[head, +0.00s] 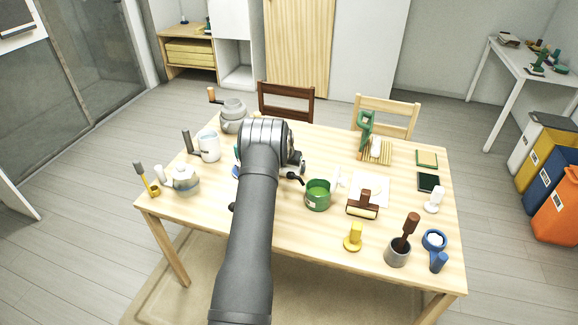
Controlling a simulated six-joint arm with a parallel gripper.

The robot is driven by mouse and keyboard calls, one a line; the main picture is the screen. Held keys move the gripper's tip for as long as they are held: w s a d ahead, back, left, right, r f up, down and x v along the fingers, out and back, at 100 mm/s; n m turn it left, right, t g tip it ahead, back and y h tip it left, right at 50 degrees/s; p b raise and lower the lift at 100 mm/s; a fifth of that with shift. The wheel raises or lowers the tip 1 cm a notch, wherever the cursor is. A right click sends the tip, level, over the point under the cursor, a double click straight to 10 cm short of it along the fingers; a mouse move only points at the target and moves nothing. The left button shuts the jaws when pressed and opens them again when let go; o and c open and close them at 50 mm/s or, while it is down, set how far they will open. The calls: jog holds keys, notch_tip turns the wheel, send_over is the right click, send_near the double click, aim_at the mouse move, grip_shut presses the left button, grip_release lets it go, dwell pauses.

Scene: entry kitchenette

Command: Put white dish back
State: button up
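My gripper (297,167) is mostly hidden behind my wrist, over the middle of the wooden table (290,240). Its fingers cannot be made out, nor whether it holds anything. I cannot pick out a white dish for certain. A round white thing (434,240) sits inside a blue ring-shaped holder (427,246) at the table's front right. A small white piece (337,180) is just right of my gripper, beside a green pot (318,196). My arm hides part of the table's middle, where a bit of blue shows at its left edge.
A white jug (209,147), a teapot (186,180) and a grey pot (233,115) stand at left. A brown block tool (363,204), yellow stamp (353,238) and grey mortar (397,252) stand at right. Chairs (286,102) are behind. The table's front left is fairly clear.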

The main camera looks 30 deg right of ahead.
jog(key=shift+r, duration=0.1)
jog(key=v, duration=1.2)
jog(key=x, duration=1.2)
jog(key=shift+r, duration=0.15)
dwell(0.4)
